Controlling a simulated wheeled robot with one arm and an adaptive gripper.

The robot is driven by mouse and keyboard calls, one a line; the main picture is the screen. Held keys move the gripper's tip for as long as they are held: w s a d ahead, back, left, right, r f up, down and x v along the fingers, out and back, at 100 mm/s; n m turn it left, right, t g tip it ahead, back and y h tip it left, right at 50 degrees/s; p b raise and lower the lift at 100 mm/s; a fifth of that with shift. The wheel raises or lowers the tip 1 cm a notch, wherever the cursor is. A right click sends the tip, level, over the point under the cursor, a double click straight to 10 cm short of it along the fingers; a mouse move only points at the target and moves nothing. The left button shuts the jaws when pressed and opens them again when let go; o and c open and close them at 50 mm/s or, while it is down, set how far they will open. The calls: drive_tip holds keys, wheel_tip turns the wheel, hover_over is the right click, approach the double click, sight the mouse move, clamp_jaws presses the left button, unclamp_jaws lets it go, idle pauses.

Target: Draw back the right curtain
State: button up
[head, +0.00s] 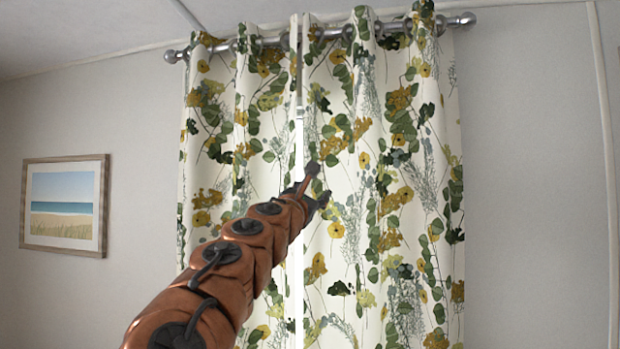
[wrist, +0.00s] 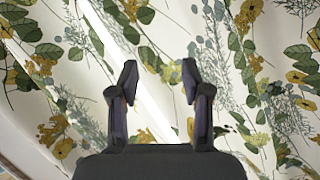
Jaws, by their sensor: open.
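The right curtain (head: 385,190) is white with green leaves and yellow flowers and hangs from a metal rod. The left curtain (head: 235,130) has the same print. The two hang nearly together, with a narrow bright gap between them. My gripper (head: 316,185) is in front of the right curtain, close to its inner edge. The right curtain (wrist: 240,65) and the bright gap show behind the fingers. I cannot tell whether a fingertip touches the cloth.
The curtain rod (head: 335,33) runs across the top, with a round finial at each end. A framed beach picture (head: 64,205) hangs on the wall at the left. The wall right of the curtain (head: 530,180) is bare.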

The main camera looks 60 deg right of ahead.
drive_tip(key=w+d+r+n+t+p, duration=0.3)
drive_tip(key=w+d+n, duration=0.4)
drive_tip(key=d, duration=0.3)
drive_tip(key=shift+w+r+n+p, duration=0.3)
drive_tip(key=shift+w+r+p, duration=0.05)
drive_tip(key=shift+p, duration=0.35)
clamp_jaws()
idle(0.4)
drive_tip(key=shift+d, duration=0.1)
